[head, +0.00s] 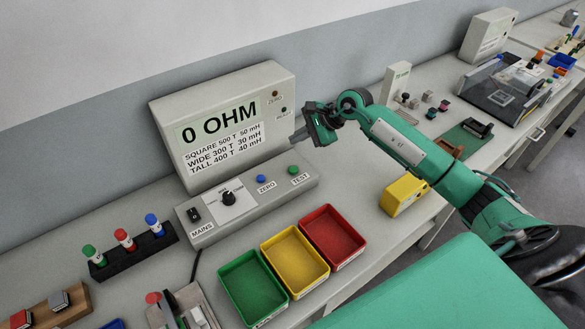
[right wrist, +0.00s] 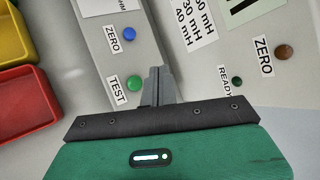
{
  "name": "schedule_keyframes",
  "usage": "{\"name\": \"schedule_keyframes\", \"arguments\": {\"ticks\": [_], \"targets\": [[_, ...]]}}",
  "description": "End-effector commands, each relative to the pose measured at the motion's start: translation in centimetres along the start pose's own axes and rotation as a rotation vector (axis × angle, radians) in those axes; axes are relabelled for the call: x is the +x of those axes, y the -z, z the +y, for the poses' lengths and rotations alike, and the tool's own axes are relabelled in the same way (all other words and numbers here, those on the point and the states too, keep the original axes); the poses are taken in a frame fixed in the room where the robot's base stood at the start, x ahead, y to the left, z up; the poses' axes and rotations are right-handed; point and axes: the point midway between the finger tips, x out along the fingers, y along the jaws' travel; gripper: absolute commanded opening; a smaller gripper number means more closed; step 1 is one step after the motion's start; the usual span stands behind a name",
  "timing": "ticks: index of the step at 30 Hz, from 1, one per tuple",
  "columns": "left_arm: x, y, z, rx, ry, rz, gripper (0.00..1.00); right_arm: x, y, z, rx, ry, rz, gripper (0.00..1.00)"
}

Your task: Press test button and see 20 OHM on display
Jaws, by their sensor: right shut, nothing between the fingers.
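The grey test meter has an upright display (head: 216,120) that reads "0 OHM". Its sloped panel carries a green TEST button (head: 294,170), a blue ZERO button (head: 261,179), a rotary knob (head: 228,198) and a MAINS switch (head: 194,215). My right gripper (head: 297,138) is shut and empty, above and behind the TEST button in the head view. In the right wrist view its closed fingertips (right wrist: 158,70) appear just right of the TEST button (right wrist: 134,83); I cannot see contact. My left gripper is not in view.
Green (head: 254,287), yellow (head: 294,261) and red (head: 333,237) bins stand in front of the meter. A yellow block (head: 404,194) sits to their right. A rack with coloured-capped pieces (head: 131,252) is at left. The READY (right wrist: 237,81) and ZERO (right wrist: 284,52) lamps look dark.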

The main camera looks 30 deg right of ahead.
Motion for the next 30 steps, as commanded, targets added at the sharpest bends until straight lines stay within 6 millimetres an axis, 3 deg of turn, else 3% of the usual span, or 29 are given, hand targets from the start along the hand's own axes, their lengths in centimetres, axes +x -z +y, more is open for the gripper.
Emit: {"name": "schedule_keyframes", "arguments": {"ticks": [11, 22, 24, 30], "targets": [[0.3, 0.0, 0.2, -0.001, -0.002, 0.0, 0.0, 1.0, 0.6, 0.7, 0.002, 0.0, -0.004, 0.0], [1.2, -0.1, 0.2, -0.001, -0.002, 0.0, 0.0, 4.5, 3.1, 3.3, 0.005, 0.0, -0.004, 0.0], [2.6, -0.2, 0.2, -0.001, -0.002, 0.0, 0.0, 5.3, 3.8, 3.8, 0.001, 0.001, -0.003, 0.0], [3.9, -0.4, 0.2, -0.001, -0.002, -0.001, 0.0, 6.2, 4.4, 4.5, 0.001, 0.002, -0.002, 0.0]]}}
